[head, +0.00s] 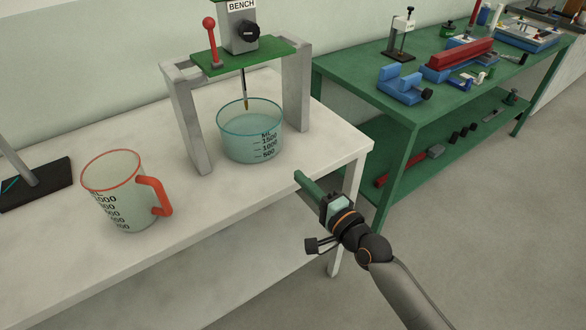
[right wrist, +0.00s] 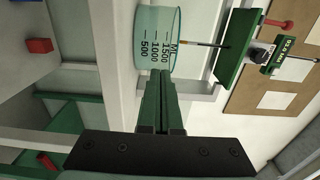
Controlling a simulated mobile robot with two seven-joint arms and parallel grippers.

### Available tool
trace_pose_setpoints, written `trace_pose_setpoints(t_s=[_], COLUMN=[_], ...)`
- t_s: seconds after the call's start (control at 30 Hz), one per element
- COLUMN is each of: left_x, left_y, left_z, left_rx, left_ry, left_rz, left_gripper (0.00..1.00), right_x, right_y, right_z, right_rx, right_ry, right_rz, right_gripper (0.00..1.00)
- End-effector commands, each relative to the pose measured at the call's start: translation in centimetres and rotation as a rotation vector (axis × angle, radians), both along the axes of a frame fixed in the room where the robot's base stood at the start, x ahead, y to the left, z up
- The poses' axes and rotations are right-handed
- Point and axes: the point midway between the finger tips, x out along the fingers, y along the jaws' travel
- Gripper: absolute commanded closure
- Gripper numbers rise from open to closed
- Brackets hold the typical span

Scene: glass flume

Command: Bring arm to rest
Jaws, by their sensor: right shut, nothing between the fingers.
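My right gripper (head: 299,177) is in front of the white bench's right front edge, with its green fingers pointing toward the bench. In the right wrist view its fingers (right wrist: 162,88) are together with nothing between them. A clear beaker with a teal rim (head: 252,135) stands on the bench beyond the fingertips, under a grey stand with a green top plate (head: 246,55). The beaker also shows in the right wrist view (right wrist: 157,45), apart from the fingers as far as I can tell. My left gripper is in neither view.
A jug with a red rim and handle (head: 125,195) stands on the white bench (head: 235,195) at the left. A dark stand base (head: 40,187) is at the far left. A green table (head: 400,108) with vises and tools is at the right. The floor at the right is clear.

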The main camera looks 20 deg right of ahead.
Motion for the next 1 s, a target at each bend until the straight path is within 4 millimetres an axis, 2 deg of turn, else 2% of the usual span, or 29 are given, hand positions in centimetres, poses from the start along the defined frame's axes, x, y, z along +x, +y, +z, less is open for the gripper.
trace_pose_setpoints(t_s=[0.1,0.33,0.47,0.57,0.6,0.73,0.8,0.9,1.0], left_x=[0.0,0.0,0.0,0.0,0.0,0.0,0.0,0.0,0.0], left_y=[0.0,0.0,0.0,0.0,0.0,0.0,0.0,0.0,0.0], left_z=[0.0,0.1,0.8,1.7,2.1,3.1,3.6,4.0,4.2], left_rx=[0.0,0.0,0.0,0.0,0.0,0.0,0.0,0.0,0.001], left_ry=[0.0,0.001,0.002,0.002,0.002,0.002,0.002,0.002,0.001], left_rz=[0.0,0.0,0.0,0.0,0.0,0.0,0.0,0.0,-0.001], left_gripper=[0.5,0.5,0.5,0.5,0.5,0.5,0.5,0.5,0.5], right_x=[-0.8,-1.2,-3.3,-6.9,-8.8,-15.0,-18.1,-21.6,-23.6], right_y=[-0.3,-0.3,-0.1,0.0,0.0,-0.4,-0.8,-1.2,-1.5], right_z=[0.0,-0.2,-3.1,-7.1,-8.8,-13.8,-15.7,-17.5,-18.5], right_rx=[-0.001,-0.017,-0.193,-0.472,-0.604,-1.01,-1.19,-1.381,-1.49], right_ry=[0.0,0.002,0.031,0.069,0.085,0.127,0.14,0.147,0.147], right_rz=[0.0,0.0,0.005,0.04,0.066,0.193,0.276,0.381,0.45], right_gripper=[1.0,1.0,1.0,1.0,1.0,1.0,1.0,1.0,1.0])
